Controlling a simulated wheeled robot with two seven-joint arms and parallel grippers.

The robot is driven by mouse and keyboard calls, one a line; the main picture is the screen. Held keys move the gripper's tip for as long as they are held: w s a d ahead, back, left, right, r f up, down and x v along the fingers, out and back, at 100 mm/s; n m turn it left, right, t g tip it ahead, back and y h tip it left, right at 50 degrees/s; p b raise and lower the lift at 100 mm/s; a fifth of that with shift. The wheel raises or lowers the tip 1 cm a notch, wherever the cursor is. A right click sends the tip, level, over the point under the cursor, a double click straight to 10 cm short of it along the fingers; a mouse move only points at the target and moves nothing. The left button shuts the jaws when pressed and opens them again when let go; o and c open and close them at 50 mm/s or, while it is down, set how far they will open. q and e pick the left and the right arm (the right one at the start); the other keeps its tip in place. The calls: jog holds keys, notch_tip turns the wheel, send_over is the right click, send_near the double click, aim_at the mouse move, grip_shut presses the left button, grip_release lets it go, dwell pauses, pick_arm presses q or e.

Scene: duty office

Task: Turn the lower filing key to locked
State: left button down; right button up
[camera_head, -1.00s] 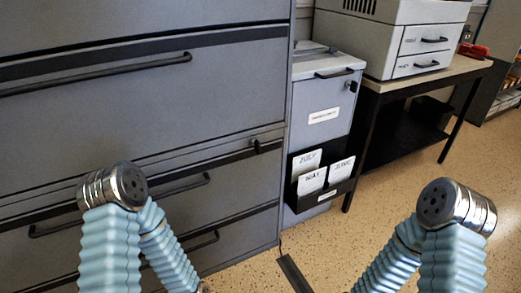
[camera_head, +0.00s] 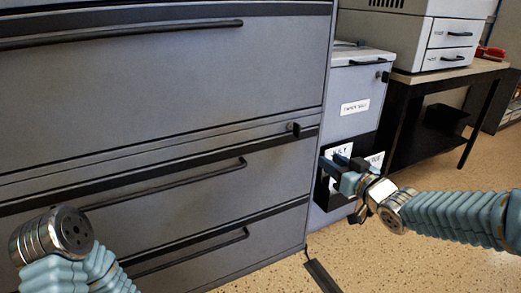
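A small black key (camera_head: 294,127) sticks out of the lock on the strip between the drawers of the large grey filing cabinet (camera_head: 170,80). A second small black key (camera_head: 384,76) is higher up, on the narrow grey cabinet to the right. My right gripper (camera_head: 341,161) is in front of the narrow cabinet's folder holder, below and right of the first key and apart from it. Its fingers look spread and empty. It hides part of the folders. My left arm shows only at the lower left; its gripper is out of view.
Long black drawer handles (camera_head: 165,187) stick out from the large cabinet. The black holder (camera_head: 330,192) with white folders hangs on the narrow cabinet (camera_head: 350,88). A printer (camera_head: 430,30) stands on a black-legged table at the right.

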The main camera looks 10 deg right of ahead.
aim_at(300, 129)
jog(key=shift+n+t+y, duration=0.4)
jog(key=shift+n, duration=0.2)
jog(key=w+a+r, duration=0.1)
jog(key=w+a, duration=0.1)
jog(key=w, duration=0.2)
jog(key=w+a+r+b, duration=0.1)
jog(key=w+a, duration=0.1)
jog(key=w, duration=0.2)
jog(key=w+a+r, duration=0.1)
jog(key=w+a, duration=0.1)
jog(key=w, duration=0.2)
jog(key=shift+r, duration=0.3)
grip_shut()
